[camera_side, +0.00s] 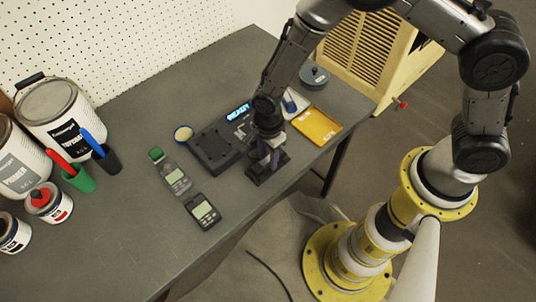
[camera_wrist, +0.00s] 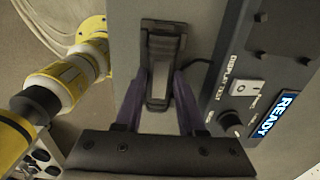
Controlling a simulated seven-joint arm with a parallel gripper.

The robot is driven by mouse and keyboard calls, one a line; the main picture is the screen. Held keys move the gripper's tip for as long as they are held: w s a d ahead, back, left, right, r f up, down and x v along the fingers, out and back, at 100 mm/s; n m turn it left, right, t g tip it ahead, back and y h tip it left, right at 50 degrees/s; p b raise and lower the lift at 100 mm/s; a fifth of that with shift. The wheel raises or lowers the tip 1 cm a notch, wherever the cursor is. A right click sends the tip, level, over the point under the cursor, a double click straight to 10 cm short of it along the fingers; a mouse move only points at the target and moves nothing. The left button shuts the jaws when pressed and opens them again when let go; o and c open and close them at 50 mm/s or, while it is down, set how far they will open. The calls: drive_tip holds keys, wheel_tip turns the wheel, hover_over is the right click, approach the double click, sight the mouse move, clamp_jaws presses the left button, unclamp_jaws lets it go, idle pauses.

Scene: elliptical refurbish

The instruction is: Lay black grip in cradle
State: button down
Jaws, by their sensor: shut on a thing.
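My gripper (camera_wrist: 158,88) points down at the table in the wrist view, its two purple fingers shut on the black grip (camera_wrist: 158,78), a long dark piece between them. A wider black piece (camera_wrist: 164,28), seemingly the cradle, lies at the far end of the grip. I cannot tell clearly where grip and cradle meet, or whether the grip rests in it. In the side view my gripper (camera_side: 267,152) is low over a dark stand-like piece (camera_side: 265,172) near the table's front edge; the grip is mostly hidden there.
A black test unit (camera_side: 218,146) with a lit READY display (camera_wrist: 276,115) stands close beside my gripper. A yellow tray (camera_side: 317,127) lies to the right. Paint cans (camera_side: 58,115) and pen cups (camera_side: 78,179) stand far left.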

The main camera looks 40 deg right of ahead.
drive_tip(key=shift+c, duration=2.1)
unclamp_jaws()
wheel_tip(320, 180, up, 14)
drive_tip(key=shift+d+f, duration=0.1)
